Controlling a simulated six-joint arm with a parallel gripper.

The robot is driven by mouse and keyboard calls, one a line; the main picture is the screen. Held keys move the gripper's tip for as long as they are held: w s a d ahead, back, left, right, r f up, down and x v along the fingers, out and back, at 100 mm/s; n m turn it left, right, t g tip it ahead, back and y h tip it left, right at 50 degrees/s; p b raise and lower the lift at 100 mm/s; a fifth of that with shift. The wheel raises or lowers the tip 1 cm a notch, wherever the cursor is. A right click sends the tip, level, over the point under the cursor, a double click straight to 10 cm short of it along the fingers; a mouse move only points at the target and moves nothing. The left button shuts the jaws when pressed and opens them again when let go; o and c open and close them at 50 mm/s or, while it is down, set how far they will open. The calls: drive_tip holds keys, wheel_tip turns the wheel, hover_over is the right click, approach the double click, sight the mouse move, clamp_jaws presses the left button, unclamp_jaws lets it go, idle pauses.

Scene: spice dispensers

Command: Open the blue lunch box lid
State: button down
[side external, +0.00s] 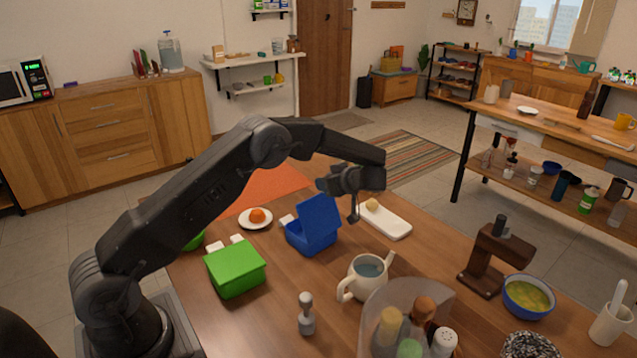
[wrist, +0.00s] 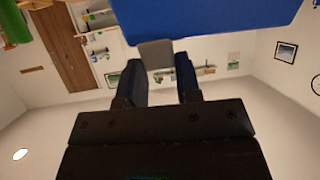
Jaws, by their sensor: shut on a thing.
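The blue lunch box (side external: 312,245) stands on the wooden table, and its blue lid (side external: 319,213) is raised and tilted steeply up from the box. My gripper (side external: 354,212) is at the right of the lid, close to its edge. In the wrist view the lid (wrist: 205,18) fills the upper part, and a grey tab (wrist: 155,54) at its edge reaches between the two fingers of my gripper (wrist: 158,76). The gripper is shut on this tab of the lid. The inside of the box is mostly hidden in both views.
A green box (side external: 235,268) stands to the left and a teapot (side external: 366,278) in front. A white plate (side external: 255,218) with an orange item lies behind left, and a white board (side external: 388,222) lies to the right. A dark wooden stand (side external: 485,262) is farther right.

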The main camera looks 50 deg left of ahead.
drive_tip(key=d, duration=0.1)
drive_tip(key=d+y, duration=0.1)
drive_tip(key=d, duration=0.1)
drive_tip(key=d+y, duration=0.1)
drive_tip(key=d, duration=0.1)
drive_tip(key=shift+w+d+r, duration=0.1)
drive_tip(key=shift+w+r, duration=0.1)
drive_tip(key=shift+w, duration=0.05)
drive_tip(key=shift+f, duration=0.1)
idle(0.8)
drive_tip(key=c, duration=0.8)
unclamp_jaws()
drive_tip(key=shift+d, duration=0.1)
drive_tip(key=v, duration=1.3)
drive_tip(key=shift+d+r, duration=0.25)
drive_tip(key=shift+d, duration=0.05)
drive_tip(key=shift+w, duration=0.1)
